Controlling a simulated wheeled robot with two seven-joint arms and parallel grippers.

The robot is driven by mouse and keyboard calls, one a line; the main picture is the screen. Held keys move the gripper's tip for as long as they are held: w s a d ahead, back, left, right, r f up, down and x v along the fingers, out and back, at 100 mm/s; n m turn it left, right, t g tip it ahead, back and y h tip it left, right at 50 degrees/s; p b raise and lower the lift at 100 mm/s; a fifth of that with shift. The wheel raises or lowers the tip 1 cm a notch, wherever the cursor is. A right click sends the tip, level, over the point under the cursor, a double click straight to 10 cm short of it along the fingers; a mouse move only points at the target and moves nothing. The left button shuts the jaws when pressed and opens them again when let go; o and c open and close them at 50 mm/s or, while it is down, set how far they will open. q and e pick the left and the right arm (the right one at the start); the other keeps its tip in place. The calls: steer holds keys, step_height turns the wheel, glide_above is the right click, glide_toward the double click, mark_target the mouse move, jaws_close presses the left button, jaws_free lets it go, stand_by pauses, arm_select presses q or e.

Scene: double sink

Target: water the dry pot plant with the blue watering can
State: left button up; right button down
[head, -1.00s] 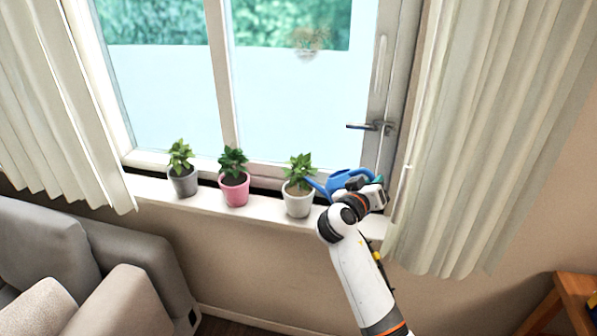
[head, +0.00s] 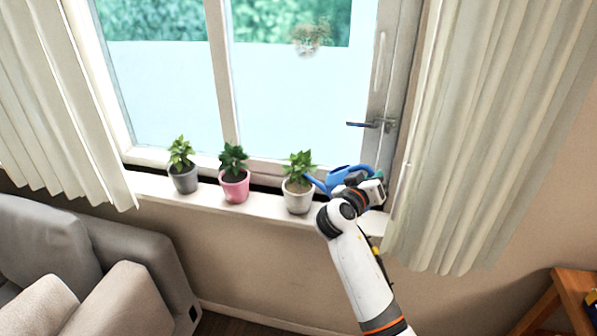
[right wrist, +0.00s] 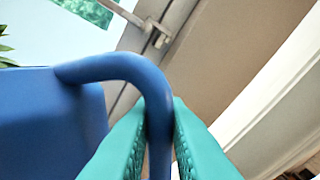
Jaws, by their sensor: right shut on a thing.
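The blue watering can (head: 341,175) is above the right end of the windowsill, its spout reaching left to the plant in the white pot. My right gripper (head: 374,181) is shut on its handle. In the right wrist view, the teal fingers (right wrist: 158,135) close around the handle of the blue can (right wrist: 60,120). Three potted plants stand upright on the sill: a grey pot (head: 184,180), a pink pot (head: 234,188) and a white pot (head: 298,200). The soil in the white pot looks light brown. The spout tip is beside or over the white pot's rim. My left gripper is out of view.
The windowsill (head: 265,205) runs below a closed window with a handle (head: 372,124) on its right frame. Curtains hang at both sides, the right curtain (head: 470,140) close to my arm. A grey sofa (head: 90,260) stands lower left and a wooden table (head: 570,300) lower right.

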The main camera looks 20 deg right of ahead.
mark_target(368, 164)
steer(key=shift+r, duration=0.25)
steer(key=shift+w+a+r+n+p, duration=0.1)
steer(key=shift+w+r+n+p, duration=0.1)
steer(key=shift+r+p, duration=0.25)
steer(key=shift+w+a+r+n+p, duration=0.15)
steer(key=shift+r+p, duration=0.2)
steer(key=shift+p, duration=0.2)
steer(key=shift+d, duration=0.1)
stand_by(1.0)
steer(key=shift+w+a+r+n, duration=0.2)
steer(key=shift+w+r+n, duration=0.2)
steer(key=shift+r, duration=0.35)
